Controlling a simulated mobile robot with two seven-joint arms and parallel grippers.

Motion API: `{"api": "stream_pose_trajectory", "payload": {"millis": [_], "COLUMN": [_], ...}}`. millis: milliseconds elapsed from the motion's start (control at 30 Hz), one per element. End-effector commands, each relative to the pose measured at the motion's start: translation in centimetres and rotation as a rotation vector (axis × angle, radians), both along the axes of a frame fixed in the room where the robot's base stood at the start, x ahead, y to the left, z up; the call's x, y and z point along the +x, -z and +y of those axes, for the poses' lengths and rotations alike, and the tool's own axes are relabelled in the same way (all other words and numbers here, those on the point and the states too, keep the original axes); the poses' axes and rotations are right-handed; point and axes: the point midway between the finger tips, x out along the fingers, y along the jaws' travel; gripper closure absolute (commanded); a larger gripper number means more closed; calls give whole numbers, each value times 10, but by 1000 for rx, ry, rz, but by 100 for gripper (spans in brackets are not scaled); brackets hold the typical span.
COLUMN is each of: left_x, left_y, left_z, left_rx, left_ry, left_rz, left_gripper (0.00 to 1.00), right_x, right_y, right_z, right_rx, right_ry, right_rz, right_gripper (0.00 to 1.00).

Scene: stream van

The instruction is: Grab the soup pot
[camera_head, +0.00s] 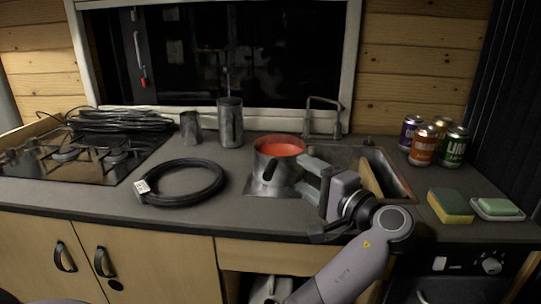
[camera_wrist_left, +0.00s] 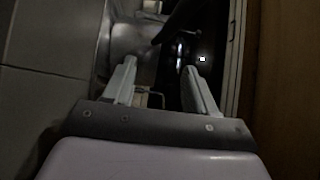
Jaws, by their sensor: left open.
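The soup pot (camera_head: 266,172) is a steel pot filled with red soup. It stands on the counter in front of the window, left of the sink. My left gripper (camera_head: 303,177) is at the pot's right side, with its fingers pointing toward the pot. In the left wrist view my left gripper (camera_wrist_left: 160,78) is open, with its two fingers apart. A shiny metal surface, likely the pot (camera_wrist_left: 130,38), lies just beyond the fingertips. A dark bar crosses the upper middle of that view. I cannot tell whether the fingers touch the pot. My right gripper is not in view.
A coiled black cable (camera_head: 181,184) lies left of the pot. A steel canister (camera_head: 230,122) and a cup (camera_head: 190,127) stand behind. The sink (camera_head: 397,180) and faucet (camera_head: 323,112) are at right, then several cans (camera_head: 422,145) and a sponge (camera_head: 451,206). A gas hob (camera_head: 85,158) is far left.

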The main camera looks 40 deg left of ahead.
Motion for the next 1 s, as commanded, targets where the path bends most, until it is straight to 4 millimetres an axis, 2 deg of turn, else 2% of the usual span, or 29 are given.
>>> {"api": "stream_pose_trajectory", "payload": {"millis": [167, 700, 967, 1000], "left_x": [1, 11, 12, 12], "left_y": [0, -2, -1, -1], "left_z": [4, 69, 71, 71], "left_rx": [0, 0, -1, -1], "left_ry": [-1, 0, 1, 1], "left_rz": [0, 0, 0, 0], "left_gripper": [44, 44, 44, 53], "right_x": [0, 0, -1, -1], "right_y": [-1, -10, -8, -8], "right_z": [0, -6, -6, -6], "right_rx": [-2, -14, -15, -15], "right_ry": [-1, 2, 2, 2], "right_rz": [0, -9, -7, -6], "right_gripper": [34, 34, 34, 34]}}
